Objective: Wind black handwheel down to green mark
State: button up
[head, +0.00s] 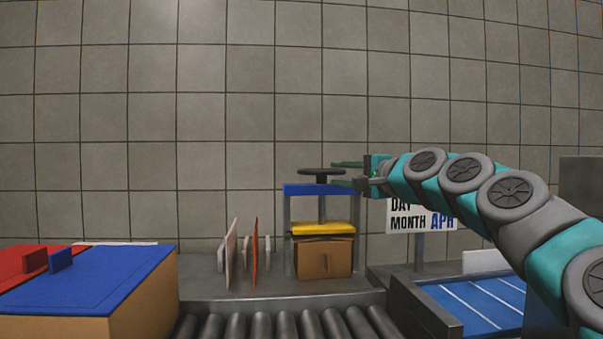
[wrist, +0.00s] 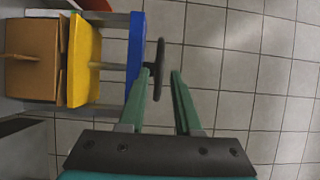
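The black handwheel (head: 321,171) lies flat on top of a small press, above its blue crossbar (head: 318,190). Its screw runs down to a yellow plate (head: 323,229), which rests on a brown box (head: 323,259). My gripper (head: 347,173) reaches in from the right, one finger above the wheel's level and one below. In the wrist view, the handwheel (wrist: 160,68) shows edge-on between the tips of my open green fingers (wrist: 159,72). A gap shows between the wheel and the right-hand finger; contact with the other is unclear. I cannot make out the green mark clearly.
Thin upright panels (head: 254,245) stand left of the press. A blue-lidded box (head: 85,280) is at front left, with a roller conveyor (head: 283,325) in front. A date sign (head: 408,219) and a blue tray (head: 475,303) are at right, below my arm.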

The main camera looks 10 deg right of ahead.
aim_at(309, 172)
jog(key=p+x, duration=0.2)
jog(key=x, duration=0.8)
jog(key=shift+w, duration=0.15)
jog(key=shift+w+a+r, duration=0.1)
jog(key=shift+w+a, duration=0.15)
jog(key=shift+w, duration=0.2)
jog(key=shift+w+a, duration=0.2)
jog(key=shift+w, duration=0.1)
jog(key=shift+c, duration=0.3)
grip_shut()
